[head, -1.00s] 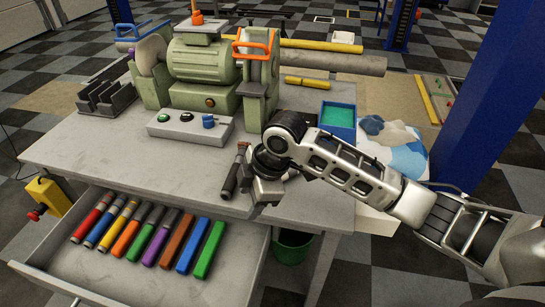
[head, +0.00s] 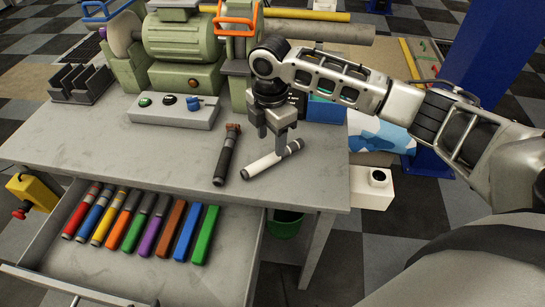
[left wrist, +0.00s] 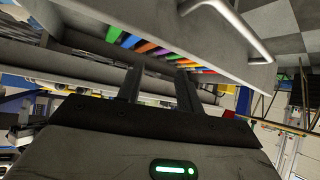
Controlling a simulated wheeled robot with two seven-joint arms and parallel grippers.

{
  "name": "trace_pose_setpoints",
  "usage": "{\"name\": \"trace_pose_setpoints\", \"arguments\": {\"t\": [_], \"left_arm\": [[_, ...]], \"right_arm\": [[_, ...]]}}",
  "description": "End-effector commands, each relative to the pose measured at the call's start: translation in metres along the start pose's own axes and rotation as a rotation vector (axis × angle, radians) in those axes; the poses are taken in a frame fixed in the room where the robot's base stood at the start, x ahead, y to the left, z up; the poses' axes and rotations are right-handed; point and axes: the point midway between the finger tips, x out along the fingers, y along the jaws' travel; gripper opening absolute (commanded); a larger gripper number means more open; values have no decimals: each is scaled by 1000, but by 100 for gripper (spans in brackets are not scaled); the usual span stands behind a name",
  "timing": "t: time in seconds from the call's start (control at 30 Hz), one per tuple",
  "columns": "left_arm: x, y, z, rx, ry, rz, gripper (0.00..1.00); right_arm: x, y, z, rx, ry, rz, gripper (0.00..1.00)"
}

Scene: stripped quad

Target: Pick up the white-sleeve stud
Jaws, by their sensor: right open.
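The white-sleeve stud (head: 270,161) lies on the bench top, slanting up to the right, with a pale sleeve and dark ends. My right gripper (head: 272,148) points down at it, open, with the fingers apart over its middle. I cannot tell whether the fingertips touch it. A dark-sleeve stud (head: 226,158) with a brownish end lies just to its left. My left gripper (left wrist: 160,78) is open and empty in the left wrist view, with the drawer beyond its fingers.
The open drawer (head: 130,262) below holds a row of several coloured sticks. A grey button box (head: 173,112) and the green grinder (head: 180,45) stand behind. A blue tray (head: 325,110) is at the back right.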

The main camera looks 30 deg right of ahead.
Motion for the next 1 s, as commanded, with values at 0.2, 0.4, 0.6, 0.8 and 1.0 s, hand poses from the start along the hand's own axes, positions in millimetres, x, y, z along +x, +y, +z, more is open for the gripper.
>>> {"name": "trace_pose_setpoints", "arguments": {"t": [0.2, 0.4, 0.6, 0.8, 1.0], "left_arm": [[-1, 0, -1, 0, -1, 0, 36], [-2, 0, -3, 0, 1, 0, 36], [-2, 0, -2, 1, 0, -1, 36], [-1, -1, -4, 2, 4, -2, 36], [0, -2, -7, 3, 10, -3, 36]], "right_arm": [[16, 0, -2, -1, 0, -2, 51], [46, 1, -5, 1, 0, -1, 51], [58, 1, -5, -1, -1, 2, 51], [58, 2, -5, -1, -1, 2, 43], [58, 2, -5, -1, -1, 2, 0]]}}
